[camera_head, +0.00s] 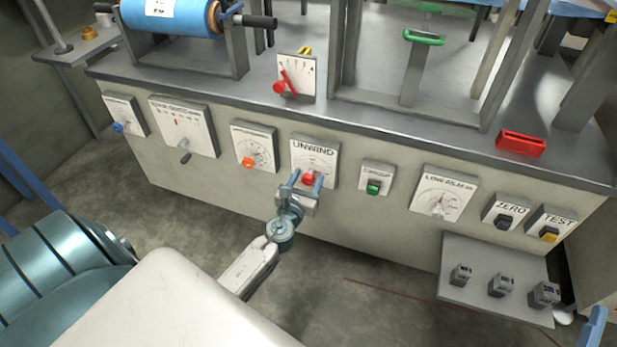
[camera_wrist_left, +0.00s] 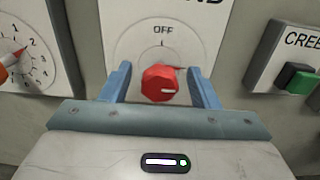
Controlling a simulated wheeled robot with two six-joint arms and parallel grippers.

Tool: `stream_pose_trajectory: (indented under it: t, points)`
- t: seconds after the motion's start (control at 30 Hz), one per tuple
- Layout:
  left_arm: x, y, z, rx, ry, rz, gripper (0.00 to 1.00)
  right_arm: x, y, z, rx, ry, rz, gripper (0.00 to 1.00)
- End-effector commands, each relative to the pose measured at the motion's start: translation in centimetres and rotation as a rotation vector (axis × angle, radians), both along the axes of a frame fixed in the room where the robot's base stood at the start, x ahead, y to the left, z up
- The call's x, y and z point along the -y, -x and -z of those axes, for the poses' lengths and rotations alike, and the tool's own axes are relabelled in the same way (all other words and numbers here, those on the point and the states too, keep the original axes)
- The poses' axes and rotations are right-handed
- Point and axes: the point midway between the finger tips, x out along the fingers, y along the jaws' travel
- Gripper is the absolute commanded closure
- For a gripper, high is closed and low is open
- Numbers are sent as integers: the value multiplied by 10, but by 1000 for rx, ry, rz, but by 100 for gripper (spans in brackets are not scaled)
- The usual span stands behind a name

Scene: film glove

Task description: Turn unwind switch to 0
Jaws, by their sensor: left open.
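The unwind switch is a red knob (camera_head: 308,179) on a white plate labelled UNWIND (camera_head: 316,152) on the front of the machine. In the left wrist view the red knob (camera_wrist_left: 160,85) sits below the word OFF, with a light mark on its face pointing to the right. My left gripper (camera_head: 308,181) is open, with one blue finger on each side of the knob. In the left wrist view the fingers (camera_wrist_left: 161,80) stand apart from the knob with gaps on both sides. Whether the fingertips reach the plate cannot be told.
Left of the unwind plate is a dial with an orange knob (camera_head: 248,162). Right of it is a green and black switch (camera_head: 374,187), then a low-alarm dial (camera_head: 441,195). A plate with several small boxes (camera_head: 487,318) juts out at lower right. Open floor lies in front.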

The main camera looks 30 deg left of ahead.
Motion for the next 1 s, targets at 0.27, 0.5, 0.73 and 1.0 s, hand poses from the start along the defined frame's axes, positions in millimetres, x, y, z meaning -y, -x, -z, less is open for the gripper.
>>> stream_pose_trajectory:
  t: [0.27,0.5,0.73,1.0]
  points:
    - [-2,-9,0,-1,1,0,45,0,0,0,0,0,0,64]
    - [-2,-8,0,-1,1,0,66,0,0,0,0,0,0,64]
    - [-2,-8,0,-1,2,0,89,0,0,0,0,1,0,64]
    - [-2,-8,1,13,58,0,89,0,3,-8,57,5,1,64]
